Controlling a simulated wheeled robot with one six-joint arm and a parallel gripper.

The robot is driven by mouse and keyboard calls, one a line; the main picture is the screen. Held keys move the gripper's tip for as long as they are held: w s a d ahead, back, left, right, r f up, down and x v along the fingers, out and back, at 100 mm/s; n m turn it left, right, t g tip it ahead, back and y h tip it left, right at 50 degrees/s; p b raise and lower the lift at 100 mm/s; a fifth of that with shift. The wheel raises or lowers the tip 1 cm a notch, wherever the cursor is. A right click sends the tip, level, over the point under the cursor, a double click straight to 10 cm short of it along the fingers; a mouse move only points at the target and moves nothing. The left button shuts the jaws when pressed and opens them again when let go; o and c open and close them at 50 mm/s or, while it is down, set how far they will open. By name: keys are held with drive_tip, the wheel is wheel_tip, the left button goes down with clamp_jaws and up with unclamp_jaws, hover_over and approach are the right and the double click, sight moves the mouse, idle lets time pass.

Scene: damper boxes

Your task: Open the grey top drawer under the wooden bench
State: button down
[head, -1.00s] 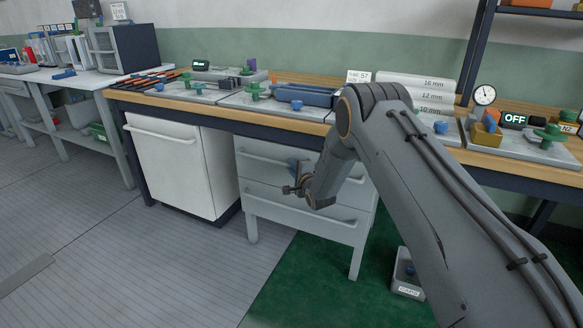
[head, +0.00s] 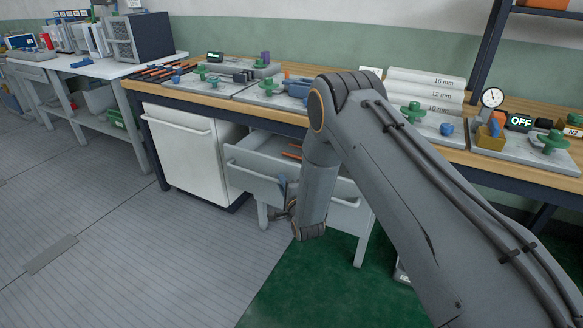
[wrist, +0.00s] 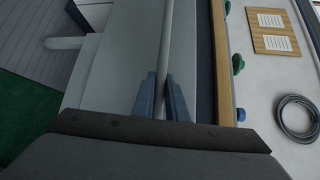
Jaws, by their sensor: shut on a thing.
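The grey top drawer (head: 252,166) under the wooden bench (head: 216,103) stands partly open in the head view. Orange items show inside it. My gripper (head: 284,205) is at the drawer front, partly hidden behind my own wrist in the head view. In the wrist view the two blue fingers of my gripper (wrist: 162,100) lie either side of the drawer's bar handle (wrist: 163,60) and are shut on it.
A white cabinet (head: 185,155) stands left of the drawer unit. Boards with green knobs and white tubes (head: 424,92) lie on the bench. The floor in front is clear, with a green mat (head: 300,280).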

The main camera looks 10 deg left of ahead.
drive_tip(key=s+a+p, duration=0.3)
drive_tip(key=s, duration=0.7)
drive_tip(key=shift+a, duration=0.3)
drive_tip(key=c, duration=1.8)
unclamp_jaws()
drive_tip(key=shift+o, duration=0.2)
drive_tip(key=shift+s, duration=0.1)
drive_tip(key=v, duration=0.7)
drive_tip(key=shift+s, duration=0.35)
drive_tip(key=shift+d, duration=0.15)
